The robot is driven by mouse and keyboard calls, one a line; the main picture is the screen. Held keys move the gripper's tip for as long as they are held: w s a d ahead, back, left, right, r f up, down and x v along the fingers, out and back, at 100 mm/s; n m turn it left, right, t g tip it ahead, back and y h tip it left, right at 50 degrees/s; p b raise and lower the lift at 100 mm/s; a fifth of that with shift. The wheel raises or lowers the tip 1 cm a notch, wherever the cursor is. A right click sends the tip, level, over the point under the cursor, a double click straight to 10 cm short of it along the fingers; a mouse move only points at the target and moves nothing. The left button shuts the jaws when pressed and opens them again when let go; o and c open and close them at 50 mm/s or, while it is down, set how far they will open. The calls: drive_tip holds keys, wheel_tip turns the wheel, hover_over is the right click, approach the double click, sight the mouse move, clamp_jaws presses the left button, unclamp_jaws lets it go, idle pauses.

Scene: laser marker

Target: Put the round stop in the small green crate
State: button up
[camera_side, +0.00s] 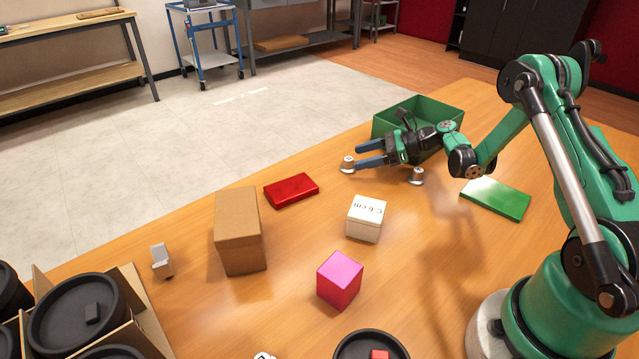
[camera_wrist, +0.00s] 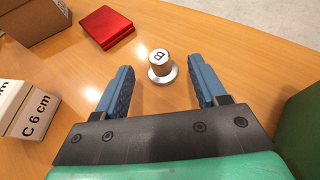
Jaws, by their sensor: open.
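A round stop (camera_side: 347,165), a short metal knob on a wider round base, stands upright on the wooden table just beyond my fingertips. In the wrist view this round stop (camera_wrist: 160,65) has a dark mark on its top and lies ahead, between the lines of my two blue fingers, apart from both. A second similar round piece (camera_side: 417,176) stands below and beside my gripper body. My gripper (camera_side: 366,153) is open and empty, pointing left, low over the table. The green crate (camera_side: 455,108) is behind my gripper, which hides part of it; its wall (camera_wrist: 300,125) shows at the right of the wrist view.
A red flat box (camera_side: 291,190), white box (camera_side: 366,220), pink cube (camera_side: 340,280) and cardboard box (camera_side: 239,235) stand in front. A green flat box (camera_side: 496,199) lies at right. Black round containers (camera_side: 75,315) fill the lower left. The table's far edge runs close behind the stop.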

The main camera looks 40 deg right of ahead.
sight(349, 159)
drive_tip(key=x, duration=0.4)
clamp_jaws()
drive_tip(key=shift+r, duration=0.2)
wheel_tip(349, 159, up, 19)
drive_tip(key=s+a+r+m+t+h, duration=0.2)
drive_tip(key=s+a+r+m+h, duration=0.3)
drive_tip(key=a+r, duration=0.3)
drive_tip(key=a, duration=0.3)
drive_tip(key=shift+t, duration=0.4)
